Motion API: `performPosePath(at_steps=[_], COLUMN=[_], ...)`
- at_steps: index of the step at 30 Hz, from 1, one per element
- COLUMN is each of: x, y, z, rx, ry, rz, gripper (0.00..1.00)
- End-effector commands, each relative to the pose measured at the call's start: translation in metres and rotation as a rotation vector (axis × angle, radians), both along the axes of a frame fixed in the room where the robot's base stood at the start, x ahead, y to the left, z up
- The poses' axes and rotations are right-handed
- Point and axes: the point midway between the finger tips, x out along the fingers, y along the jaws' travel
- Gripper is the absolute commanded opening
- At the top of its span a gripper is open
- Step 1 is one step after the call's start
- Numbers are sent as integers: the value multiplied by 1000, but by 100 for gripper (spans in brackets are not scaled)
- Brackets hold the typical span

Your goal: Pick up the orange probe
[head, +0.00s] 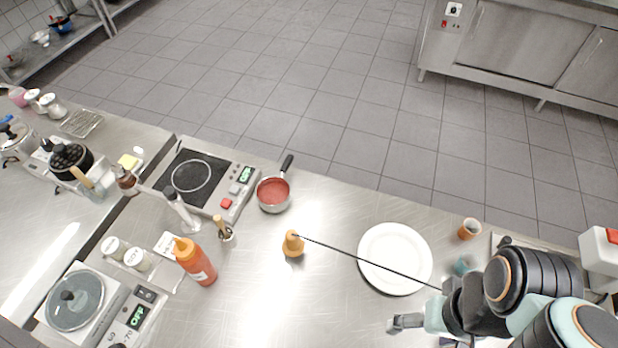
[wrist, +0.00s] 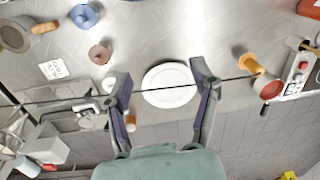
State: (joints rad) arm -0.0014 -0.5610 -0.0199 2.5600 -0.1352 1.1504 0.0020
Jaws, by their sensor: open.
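The orange probe (head: 292,243) is a small rounded orange piece on the steel counter, left of the white plate. A long thin dark line runs from it rightward across the plate toward my gripper (head: 432,296). In the wrist view the orange piece (wrist: 250,63) lies right of the fingers, and the dark line crosses the picture past both fingers. My gripper (wrist: 160,80) is open with nothing held between its fingers. It is at the right of the counter in the head view, well apart from the orange piece.
A white plate (head: 394,259) lies between probe and gripper. A saucepan of red sauce (head: 273,194) stands behind the probe, and an orange squeeze bottle (head: 196,262) to its left. A small orange cup (head: 469,229) is behind my gripper. The counter front of the probe is clear.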

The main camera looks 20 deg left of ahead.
Motion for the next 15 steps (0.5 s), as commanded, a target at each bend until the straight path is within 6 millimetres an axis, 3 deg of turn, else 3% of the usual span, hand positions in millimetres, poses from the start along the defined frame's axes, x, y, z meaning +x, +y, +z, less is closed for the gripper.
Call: performPosePath(at_steps=[4, 8, 11, 15], x=[12, 76, 122, 178], y=[0, 0, 19, 71], z=[3, 31, 36, 19], rx=[3, 16, 29, 43], ry=[-53, -225, -265, -264], rz=[-88, -242, -260, -212], gripper=[60, 60, 60, 60])
